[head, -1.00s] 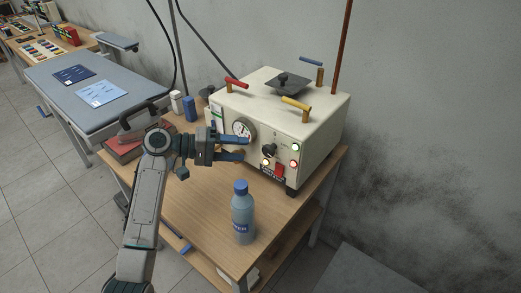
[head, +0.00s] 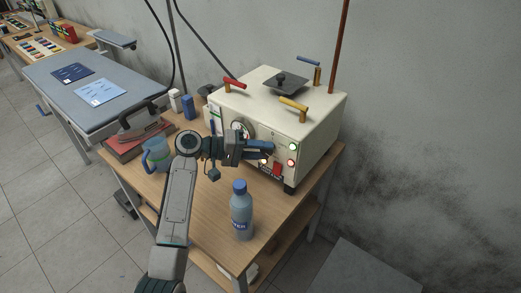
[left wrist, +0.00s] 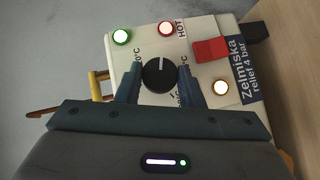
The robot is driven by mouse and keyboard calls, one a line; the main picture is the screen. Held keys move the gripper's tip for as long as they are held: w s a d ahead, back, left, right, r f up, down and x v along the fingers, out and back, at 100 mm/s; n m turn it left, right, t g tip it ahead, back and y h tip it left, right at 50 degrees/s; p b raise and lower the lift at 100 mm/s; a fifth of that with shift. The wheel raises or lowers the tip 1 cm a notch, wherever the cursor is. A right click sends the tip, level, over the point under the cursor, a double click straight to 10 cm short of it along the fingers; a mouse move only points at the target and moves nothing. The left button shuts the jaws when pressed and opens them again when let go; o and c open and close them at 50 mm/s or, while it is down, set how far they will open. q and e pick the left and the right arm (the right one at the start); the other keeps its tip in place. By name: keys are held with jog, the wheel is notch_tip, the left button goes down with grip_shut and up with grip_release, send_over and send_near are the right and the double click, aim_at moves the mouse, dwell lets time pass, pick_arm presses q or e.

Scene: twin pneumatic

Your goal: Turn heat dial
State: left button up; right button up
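A cream machine (head: 310,122) stands on the wooden table. Its black heat dial (left wrist: 159,75) shows in the left wrist view, with temperature marks around it and a white pointer line toward the top. My left gripper (head: 272,149) is at the machine's front panel and hides the dial in the head view. In the left wrist view, the left gripper (left wrist: 160,82) is open, with one blue finger on each side of the dial. A small gap shows on both sides; I cannot tell how deep the fingertips reach around it. My right gripper is not in view.
Near the dial are a green lamp (left wrist: 122,37), a red-rimmed lamp (left wrist: 166,29), a red switch (left wrist: 210,49) and an amber lamp (left wrist: 221,88). A water bottle (head: 241,213) stands below my gripper. A blue mug (head: 157,155) and an iron (head: 138,122) are at left.

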pick_arm(q)
jog(key=shift+c, duration=0.2)
jog(key=shift+s+d+r+m+t+y+p, duration=0.1)
jog(key=shift+m+t+y+p, duration=0.15)
jog(key=shift+m+y+p, duration=0.45)
jog(key=shift+w+r+m+t+y+p, duration=0.15)
jog(key=shift+m+y+p, duration=0.3)
jog(key=shift+y, duration=0.45)
jog(key=shift+s+d+r+m+t+y+p, duration=0.15)
jog(key=shift+m+t+y+p, duration=0.25)
jog(key=shift+m+y, duration=0.35)
jog(key=shift+a+f, duration=0.1)
jog(key=o, duration=0.9)
jog(key=shift+o, duration=0.2)
jog(key=shift+a, duration=0.1)
